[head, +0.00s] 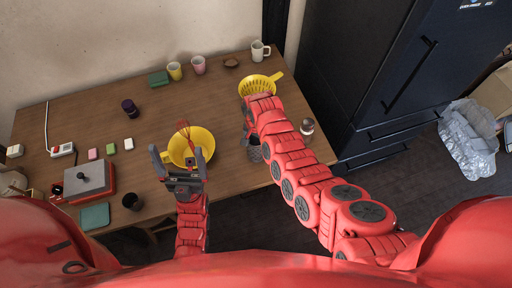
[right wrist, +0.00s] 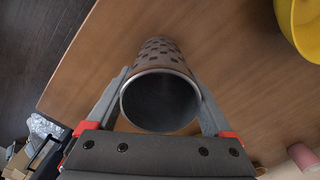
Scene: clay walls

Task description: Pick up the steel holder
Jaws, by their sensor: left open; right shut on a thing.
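The steel holder (right wrist: 160,100) is a round, open-topped metal cup with a perforated side. In the right wrist view my right gripper (right wrist: 160,90) is shut on it, one finger on each side. In the head view the holder (head: 255,155) shows as a small dark shape beside the right arm, which hides part of it and most of that gripper. I cannot tell whether the holder touches the table. My left gripper (head: 178,158) is open and empty, over or just in front of a yellow bowl (head: 205,140).
A red-handled whisk (head: 183,129) shows at the bowl. A yellow colander (head: 262,82) stands beyond my right arm. A glass jar (head: 307,126) is near the table's right edge. Cups (head: 198,65) stand at the back. A dark fridge (head: 400,70) is at the right. The middle of the table (head: 150,85) has free room.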

